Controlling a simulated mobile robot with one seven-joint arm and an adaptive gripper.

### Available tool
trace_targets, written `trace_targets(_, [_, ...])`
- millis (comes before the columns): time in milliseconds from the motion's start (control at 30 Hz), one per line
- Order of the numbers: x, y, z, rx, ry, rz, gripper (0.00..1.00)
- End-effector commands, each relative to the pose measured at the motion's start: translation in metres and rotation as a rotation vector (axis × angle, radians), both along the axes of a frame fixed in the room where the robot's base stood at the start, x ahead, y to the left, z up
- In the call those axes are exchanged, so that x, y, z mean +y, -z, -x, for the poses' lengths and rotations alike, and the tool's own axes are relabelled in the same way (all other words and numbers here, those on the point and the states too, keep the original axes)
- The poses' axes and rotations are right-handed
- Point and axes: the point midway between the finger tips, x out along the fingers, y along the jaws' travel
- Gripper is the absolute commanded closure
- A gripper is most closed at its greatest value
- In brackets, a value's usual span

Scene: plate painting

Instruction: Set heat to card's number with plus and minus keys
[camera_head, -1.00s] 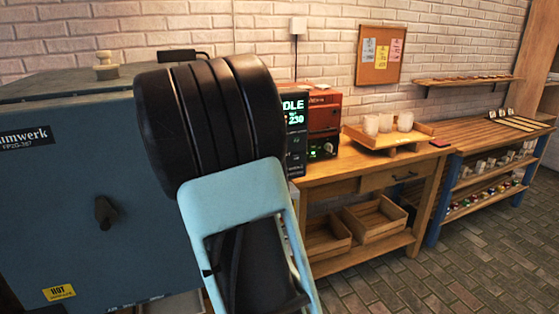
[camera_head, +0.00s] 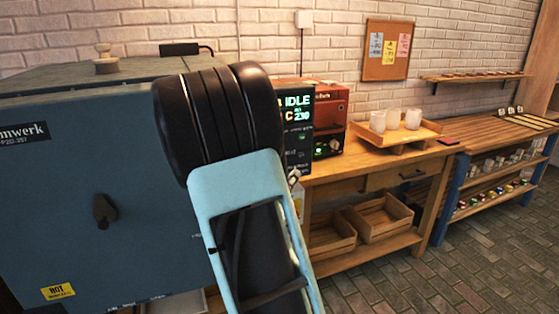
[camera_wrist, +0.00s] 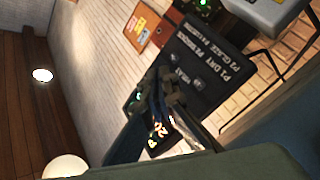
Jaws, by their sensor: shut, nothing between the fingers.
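The dark control panel (camera_head: 299,150) stands beside the kiln, partly hidden behind my arm. Its lit display shows "IDLE" and a number that looks like 230. In the wrist view the panel (camera_wrist: 222,72) is tilted, with programme lines and the word "HEAT" in white print. My gripper (camera_wrist: 166,88) is shut and empty, in front of the panel near the heat lettering and the glowing digits. It covers part of the panel, and I cannot tell whether it touches a key. Small cards (camera_head: 383,52) are pinned to a cork board; their writing is too small to read.
The large blue-grey kiln (camera_head: 95,180) fills the left, with a knob and a yellow "HOT" label. A wooden bench (camera_head: 350,172) carries a red device (camera_head: 328,105) and a tray (camera_head: 432,130) with white cups. A shelf unit (camera_head: 490,175) stands right; the brick floor is open.

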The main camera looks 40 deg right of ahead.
Motion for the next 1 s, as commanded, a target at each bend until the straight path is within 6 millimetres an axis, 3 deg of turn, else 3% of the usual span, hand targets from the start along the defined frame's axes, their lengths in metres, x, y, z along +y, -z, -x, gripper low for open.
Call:
trace_targets(300, [-0.011,0.001,-0.044,-0.001,0.001,-0.001,1.00])
trace_targets(500, [-0.015,0.000,-0.063,0.000,-0.001,-0.001,1.00])
trace_targets(1000, [-0.017,0.000,-0.070,-0.001,0.000,-0.001,1.00])
